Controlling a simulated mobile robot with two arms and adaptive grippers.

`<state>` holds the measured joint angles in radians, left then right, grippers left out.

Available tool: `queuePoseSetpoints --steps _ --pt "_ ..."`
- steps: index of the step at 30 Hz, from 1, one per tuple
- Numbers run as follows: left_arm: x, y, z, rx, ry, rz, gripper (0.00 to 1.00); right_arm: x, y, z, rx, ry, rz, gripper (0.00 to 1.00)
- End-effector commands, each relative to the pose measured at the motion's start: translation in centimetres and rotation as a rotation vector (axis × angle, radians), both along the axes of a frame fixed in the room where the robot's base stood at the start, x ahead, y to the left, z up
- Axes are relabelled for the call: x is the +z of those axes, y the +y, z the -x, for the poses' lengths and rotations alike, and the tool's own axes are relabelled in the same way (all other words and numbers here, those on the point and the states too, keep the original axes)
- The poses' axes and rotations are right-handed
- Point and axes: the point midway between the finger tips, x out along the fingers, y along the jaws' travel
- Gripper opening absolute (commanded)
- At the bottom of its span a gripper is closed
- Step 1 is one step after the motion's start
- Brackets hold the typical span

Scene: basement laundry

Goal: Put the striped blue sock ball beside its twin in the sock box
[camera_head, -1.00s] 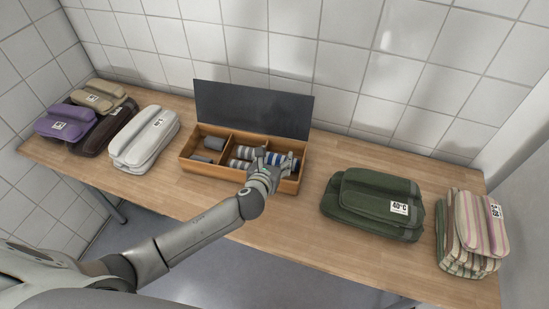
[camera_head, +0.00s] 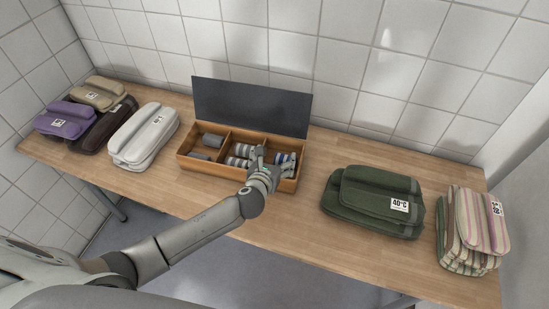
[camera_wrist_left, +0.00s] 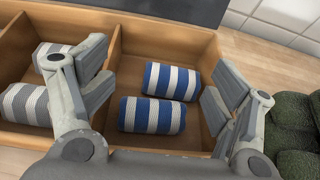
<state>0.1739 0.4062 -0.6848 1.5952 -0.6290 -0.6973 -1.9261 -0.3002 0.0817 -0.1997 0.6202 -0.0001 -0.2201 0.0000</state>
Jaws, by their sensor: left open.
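The open wooden sock box (camera_head: 215,170) stands on the table with its dark lid (camera_head: 250,106) raised at the back. Two blue-and-white striped sock balls lie in its right compartment: one farther back (camera_wrist_left: 172,81) and one nearer (camera_wrist_left: 152,115), side by side. They are partly hidden by my gripper in the head view (camera_head: 287,159). My left gripper (camera_head: 262,162) is over the front of the box. In the wrist view its jaws (camera_wrist_left: 158,88) are apart, one finger left and one right of the blue balls, with a gap to them. My right gripper is not in view.
Grey-and-white striped sock balls (camera_wrist_left: 25,103) lie in the middle compartment and plain grey ones (camera_head: 212,140) in the left. Folded stacks stand left, the nearest white (camera_head: 143,136). A green stack (camera_head: 372,203) and a striped one (camera_head: 474,228) stand right. Bare table lies between box and green stack.

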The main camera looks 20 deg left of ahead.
Motion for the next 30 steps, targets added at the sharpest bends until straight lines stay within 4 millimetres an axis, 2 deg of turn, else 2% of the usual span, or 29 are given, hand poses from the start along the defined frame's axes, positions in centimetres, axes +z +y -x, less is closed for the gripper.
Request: queuePoseSetpoints --steps 6,21,25,30 --pt "1.5 0.1 0.2 0.001 0.0 -0.001 0.85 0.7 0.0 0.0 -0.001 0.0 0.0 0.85" --pt "4.9 -0.1 8.8 -0.001 0.0 0.0 0.85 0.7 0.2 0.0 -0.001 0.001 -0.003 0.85" --pt "5.5 -0.2 10.2 -0.001 -0.001 0.0 0.85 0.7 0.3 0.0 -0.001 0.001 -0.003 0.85" --pt "5.8 -0.2 11.0 0.0 -0.001 0.0 0.85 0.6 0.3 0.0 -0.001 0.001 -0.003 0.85"
